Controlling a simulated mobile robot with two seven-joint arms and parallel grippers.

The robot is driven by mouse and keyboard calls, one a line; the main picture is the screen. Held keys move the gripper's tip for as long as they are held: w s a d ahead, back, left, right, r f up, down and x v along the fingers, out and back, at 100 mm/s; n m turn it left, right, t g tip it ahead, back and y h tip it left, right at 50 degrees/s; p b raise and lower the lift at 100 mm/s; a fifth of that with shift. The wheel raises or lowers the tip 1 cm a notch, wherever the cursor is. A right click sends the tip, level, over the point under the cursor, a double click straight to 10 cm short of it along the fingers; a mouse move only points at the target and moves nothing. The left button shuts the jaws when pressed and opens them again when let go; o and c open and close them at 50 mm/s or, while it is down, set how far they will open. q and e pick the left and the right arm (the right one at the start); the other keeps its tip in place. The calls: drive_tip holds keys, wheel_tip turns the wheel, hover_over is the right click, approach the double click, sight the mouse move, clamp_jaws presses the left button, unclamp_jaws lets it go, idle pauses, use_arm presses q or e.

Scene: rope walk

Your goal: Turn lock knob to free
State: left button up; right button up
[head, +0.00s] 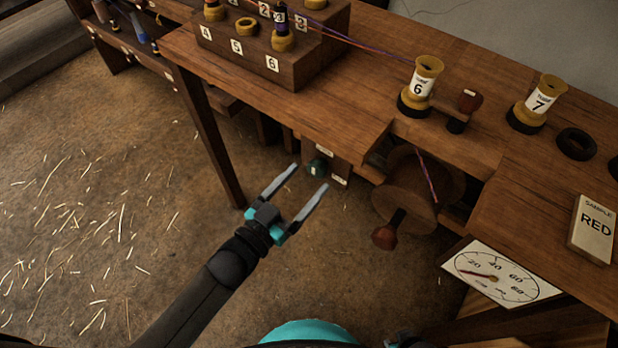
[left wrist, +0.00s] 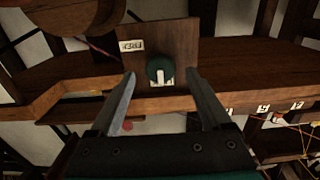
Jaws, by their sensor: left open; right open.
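The lock knob (head: 316,166) is a small, round, dark green knob on a wooden block under the table's front edge. In the left wrist view the knob (left wrist: 158,67) faces me on a brown wooden plate (left wrist: 180,40), with a white mark on its lower part. A small white label (left wrist: 131,46) sits beside it; its writing is too small to read. My left gripper (head: 310,176) is open, its fingers pointing toward the knob. In the wrist view the knob appears between the fingertips; I cannot tell whether they touch it.
A wooden reel (head: 418,190) with a red-handled crank (head: 386,236) hangs right of the knob. A white dial (head: 498,272) is at lower right. Spools 6 (head: 424,88) and 7 (head: 537,103) stand on the table. A table leg (head: 212,140) is at left; open floor lies beyond.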

use_arm(q)
drive_tip(key=shift+x, duration=1)
use_arm(e)
drive_tip(key=shift+w+a+r, duration=0.1)
drive_tip(key=shift+w+a, duration=0.35)
use_arm(q)
drive_tip(key=shift+c, duration=0.3)
clamp_jaws()
